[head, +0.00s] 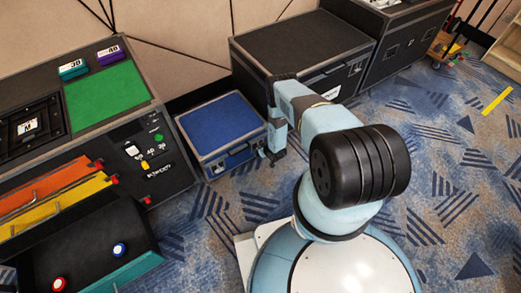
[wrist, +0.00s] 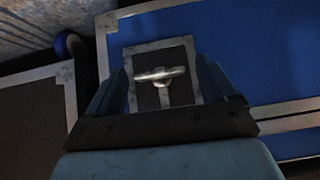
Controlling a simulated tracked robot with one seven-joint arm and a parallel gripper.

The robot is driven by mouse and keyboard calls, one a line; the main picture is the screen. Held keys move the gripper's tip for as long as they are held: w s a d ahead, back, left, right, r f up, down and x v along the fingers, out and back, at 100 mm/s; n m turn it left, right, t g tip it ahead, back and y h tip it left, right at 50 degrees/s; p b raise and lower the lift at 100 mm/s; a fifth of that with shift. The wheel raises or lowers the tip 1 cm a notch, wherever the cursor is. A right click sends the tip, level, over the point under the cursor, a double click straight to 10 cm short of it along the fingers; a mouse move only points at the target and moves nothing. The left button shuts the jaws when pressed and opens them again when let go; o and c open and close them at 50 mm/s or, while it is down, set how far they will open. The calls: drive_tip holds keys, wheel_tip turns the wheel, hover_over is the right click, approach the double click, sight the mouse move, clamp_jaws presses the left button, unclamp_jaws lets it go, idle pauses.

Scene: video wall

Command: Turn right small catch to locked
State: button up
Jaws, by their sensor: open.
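The right small catch (wrist: 160,74) shows in the wrist view as a silver butterfly handle on a dark, metal-framed plate. The handle lies nearly level across the picture. It belongs to the small blue-topped case (head: 222,124), whose blue panel also fills the upper right of the wrist view (wrist: 255,50). My gripper (wrist: 165,88) is open, with one finger on each side of the catch plate and nothing between them but the handle in view. I cannot tell whether the fingers touch it. In the head view my gripper (head: 270,154) is at the case's right front; the catch is hidden there.
A larger black case (head: 300,45) stands behind and right of the blue one. A console with a green panel (head: 105,95) and orange and yellow bars (head: 55,205) is on the left. Patterned carpet (head: 450,170) is open on the right.

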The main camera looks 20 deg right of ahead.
drive_tip(key=v, duration=1.3)
drive_tip(key=shift+s+r, duration=0.2)
drive_tip(key=shift+r, duration=0.1)
idle(0.3)
